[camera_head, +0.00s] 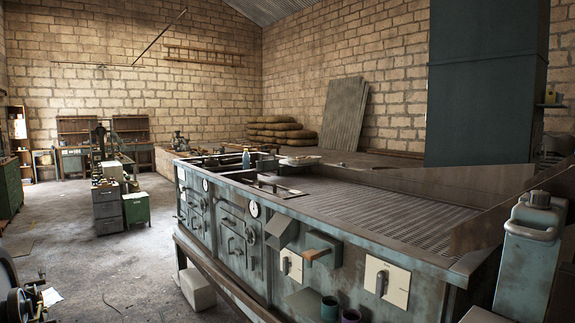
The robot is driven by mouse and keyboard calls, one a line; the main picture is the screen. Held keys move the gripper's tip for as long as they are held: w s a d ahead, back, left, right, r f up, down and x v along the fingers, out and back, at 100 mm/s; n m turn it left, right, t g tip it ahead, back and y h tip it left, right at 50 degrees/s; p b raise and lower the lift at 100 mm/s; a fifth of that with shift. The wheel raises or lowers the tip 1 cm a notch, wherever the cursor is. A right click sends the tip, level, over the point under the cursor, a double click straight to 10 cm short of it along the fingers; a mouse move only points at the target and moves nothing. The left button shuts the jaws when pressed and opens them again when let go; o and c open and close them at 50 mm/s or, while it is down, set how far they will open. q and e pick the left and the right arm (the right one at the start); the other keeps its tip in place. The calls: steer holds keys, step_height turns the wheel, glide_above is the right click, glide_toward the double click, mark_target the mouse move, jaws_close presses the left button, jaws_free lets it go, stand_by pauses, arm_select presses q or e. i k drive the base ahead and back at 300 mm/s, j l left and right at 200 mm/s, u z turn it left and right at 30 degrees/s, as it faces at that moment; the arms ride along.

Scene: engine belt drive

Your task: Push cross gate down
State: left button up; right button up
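I cannot clearly pick out a cross gate in the head view. The nearest machine is a long grey-green metal bench (350,210) with a ribbed top. Its front has a small box with a brown handle (317,255), a round handwheel (250,236), a pale plate with a dark lever (387,281) and a smaller switch plate (291,265). A white-faced gauge (254,210) sits near the top edge. Neither of my grippers can be made out in this view.
A grey-green canister (530,255) stands at the right edge. A pale block (197,289) lies beside the bench's base. Dark machine parts (22,303) show at the lower left. Cabinets (107,208) stand farther back. The concrete floor (110,265) between is mostly clear.

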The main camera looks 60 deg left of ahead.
mark_target(271, 164)
steer(key=j+u, duration=0.25)
steer(key=u, duration=0.25)
steer(key=i+j+u, duration=0.15)
steer(key=u, duration=0.3)
steer(key=i+j+u, duration=0.35)
steer(key=i+j, duration=0.3)
steer(key=j, duration=0.15)
steer(key=i+j+u, duration=0.3)
steer(key=i+j, duration=0.3)
steer(key=i, duration=0.2)
steer(key=i+j, duration=1.15)
steer(key=i+l+z, duration=0.05)
